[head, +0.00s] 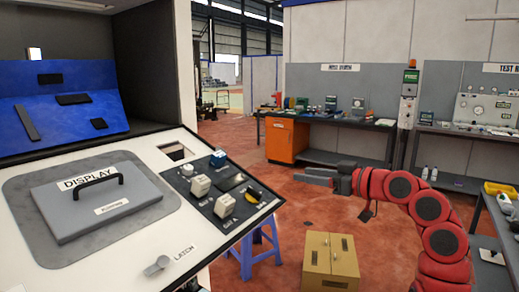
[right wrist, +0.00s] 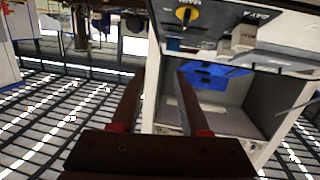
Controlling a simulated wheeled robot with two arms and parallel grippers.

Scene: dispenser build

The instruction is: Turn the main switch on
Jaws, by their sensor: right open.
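My right gripper (head: 306,175) is open and empty, in the air to the right of the console and apart from the knob. Its two fingers (right wrist: 160,82) point towards the console in the right wrist view. My left gripper is not in view.
Pale block-shaped controls (head: 201,185) sit beside the knob. A grey DISPLAY lid (head: 95,215) with a black handle and a LATCH knob (head: 158,265) are on the console. A blue stool (head: 253,254) and cardboard box (head: 330,262) stand below. Workbenches line the back.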

